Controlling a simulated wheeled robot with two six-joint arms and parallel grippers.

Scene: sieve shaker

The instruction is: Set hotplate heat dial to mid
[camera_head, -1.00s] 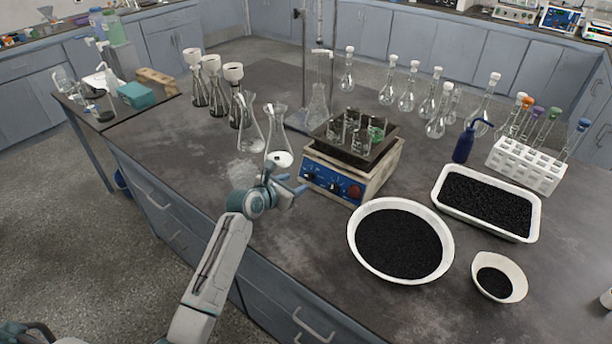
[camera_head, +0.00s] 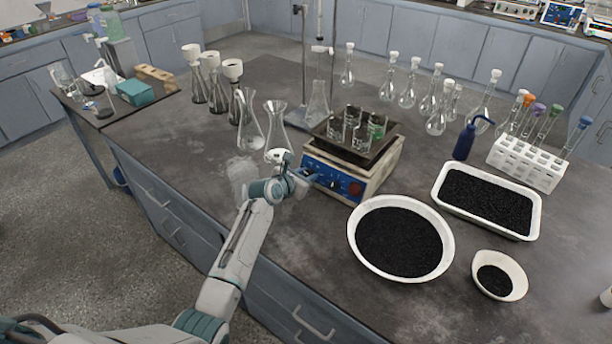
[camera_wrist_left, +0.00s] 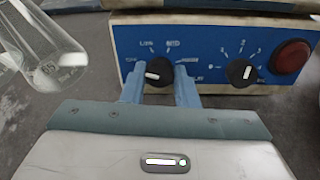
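The hotplate (camera_head: 345,175) has a blue front panel with two black dials and a red button. In the left wrist view the left dial (camera_wrist_left: 160,70) has labels around it, apparently low and med at the top. Its white pointer mark is turned to the left, away from the med label. My left gripper (camera_wrist_left: 160,88) has one finger on each side of this dial, close to its edges; I cannot tell whether they press on it. In the head view the gripper (camera_head: 304,177) is at the panel's left part. My right gripper is not in view.
The right dial (camera_wrist_left: 241,72) and red button (camera_wrist_left: 291,57) sit beside the left one. A glass flask (camera_head: 277,128) stands close left of the hotplate. Small beakers (camera_head: 358,130) stand on the dark top plate. A white bowl of black grains (camera_head: 400,240) is to the right.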

